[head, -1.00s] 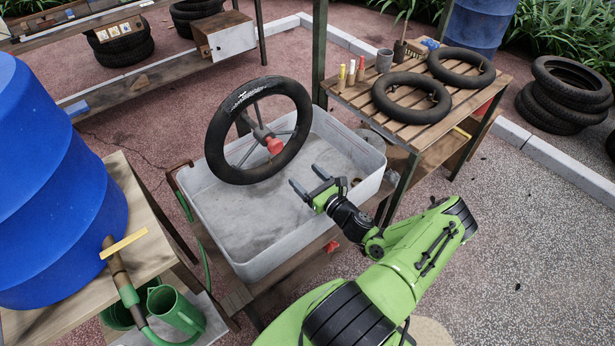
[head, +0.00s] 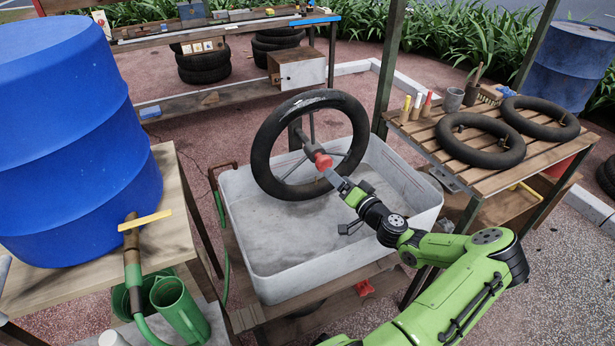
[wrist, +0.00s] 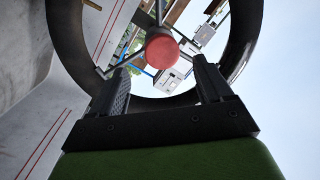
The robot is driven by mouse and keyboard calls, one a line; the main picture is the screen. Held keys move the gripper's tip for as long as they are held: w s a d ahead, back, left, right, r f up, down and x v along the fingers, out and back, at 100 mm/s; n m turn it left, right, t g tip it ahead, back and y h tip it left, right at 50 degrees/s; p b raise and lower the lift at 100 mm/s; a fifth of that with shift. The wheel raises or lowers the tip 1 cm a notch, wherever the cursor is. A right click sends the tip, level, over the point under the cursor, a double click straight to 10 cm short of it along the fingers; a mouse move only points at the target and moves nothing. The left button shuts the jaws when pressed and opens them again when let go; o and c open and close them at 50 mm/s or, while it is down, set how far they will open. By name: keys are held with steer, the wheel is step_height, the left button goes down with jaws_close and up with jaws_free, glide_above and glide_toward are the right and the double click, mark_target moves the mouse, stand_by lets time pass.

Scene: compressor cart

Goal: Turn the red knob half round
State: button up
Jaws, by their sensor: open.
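The red knob (head: 322,161) sits at the hub of a black-tyred wheel (head: 262,150) that stands upright over a grey tub. My gripper (head: 333,177) is in front of the knob, fingers pointing at it. In the wrist view the round red face of the knob (wrist: 162,48) shows between and beyond the two dark fingertips (wrist: 161,72). The jaws are open, with a gap on both sides of the knob, and hold nothing. In the head view one finger overlaps the knob's lower edge; I cannot tell whether they touch.
The grey tub (head: 265,287) lies below the wheel and my gripper. A second red, star-shaped part (head: 364,287) is low on the tub's stand. A slatted table (head: 440,150) with inner tubes stands right. A blue barrel (head: 75,130) on a wooden bench stands left.

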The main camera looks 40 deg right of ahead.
mark_target(326, 166)
steer(key=shift+n, duration=0.4)
steer(key=w, duration=0.2)
steer(key=w+d, duration=0.1)
steer(key=w, duration=0.2)
steer(key=w+b, duration=0.1)
steer(key=w, duration=0.1)
steer(key=shift+w+d+r, duration=0.15)
steer(key=shift+w+d, duration=0.1)
steer(key=shift+w, duration=0.1)
steer(key=shift+c, duration=0.3)
steer(key=c, duration=0.9)
steer(key=shift+m, duration=0.4)
steer(key=shift+c, duration=0.3)
